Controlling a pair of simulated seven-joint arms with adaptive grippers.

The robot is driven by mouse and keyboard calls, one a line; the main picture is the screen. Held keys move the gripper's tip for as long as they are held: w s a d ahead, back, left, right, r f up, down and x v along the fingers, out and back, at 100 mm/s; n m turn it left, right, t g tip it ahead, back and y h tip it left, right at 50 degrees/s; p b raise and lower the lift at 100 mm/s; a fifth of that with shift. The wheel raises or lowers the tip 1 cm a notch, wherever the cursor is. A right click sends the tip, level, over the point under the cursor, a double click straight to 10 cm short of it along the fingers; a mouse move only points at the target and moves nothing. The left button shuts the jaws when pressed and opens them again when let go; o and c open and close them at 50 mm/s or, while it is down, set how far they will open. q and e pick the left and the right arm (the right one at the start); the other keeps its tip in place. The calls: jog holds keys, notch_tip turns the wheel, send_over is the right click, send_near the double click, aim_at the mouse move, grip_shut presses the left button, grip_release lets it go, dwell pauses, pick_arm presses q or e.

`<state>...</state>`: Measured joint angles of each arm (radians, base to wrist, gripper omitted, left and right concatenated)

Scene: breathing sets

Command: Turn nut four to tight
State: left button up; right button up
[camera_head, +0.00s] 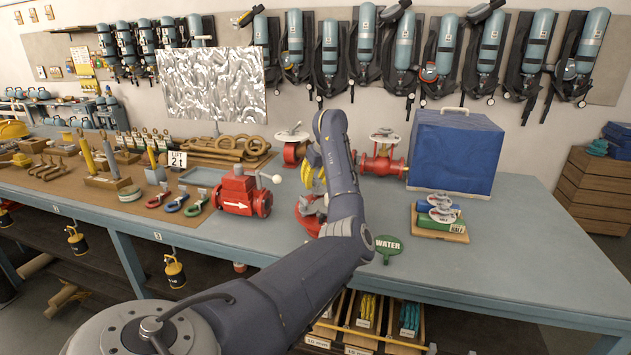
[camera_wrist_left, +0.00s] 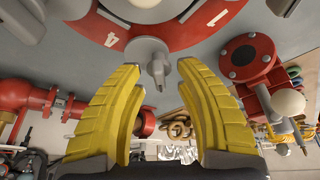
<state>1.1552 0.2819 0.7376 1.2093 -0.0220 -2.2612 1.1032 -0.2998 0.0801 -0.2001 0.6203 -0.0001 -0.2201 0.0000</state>
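My left gripper (camera_head: 313,174) has yellow fingers and is over the bench, just above a red flange (camera_head: 307,216) that my arm partly hides. In the left wrist view the red ring (camera_wrist_left: 172,36) carries a white 4 and a white 1. A grey nut with a pointed tab (camera_wrist_left: 158,62) sits at the ring's edge between these numbers. The open fingers of my left gripper (camera_wrist_left: 159,67) lie on either side of the nut, with visible gaps, so they do not look closed on it. My right gripper is in neither view.
A red valve with a white arrow (camera_head: 238,196) stands left of the arm. Another red valve (camera_head: 381,160) and a blue box (camera_head: 454,150) stand behind to the right. A green WATER tag (camera_head: 388,246) lies near the front.

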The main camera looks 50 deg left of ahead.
pick_arm(q)
grip_shut()
dwell(0.3)
jog(key=m, duration=0.2)
jog(key=m+t, duration=0.1)
jog(key=m, duration=0.1)
jog(key=shift+t+h, duration=0.3)
jog(key=m+t+h, duration=0.1)
jog(key=m, duration=0.3)
jog(key=shift+m, duration=0.3)
jog(key=m+h, duration=0.1)
jog(key=m, duration=0.3)
jog(key=shift+m+t+h, duration=0.3)
jog(key=shift+t+h, duration=0.1)
jog(key=shift+m+h, duration=0.8)
jog(key=shift+m, duration=1.2)
grip_release()
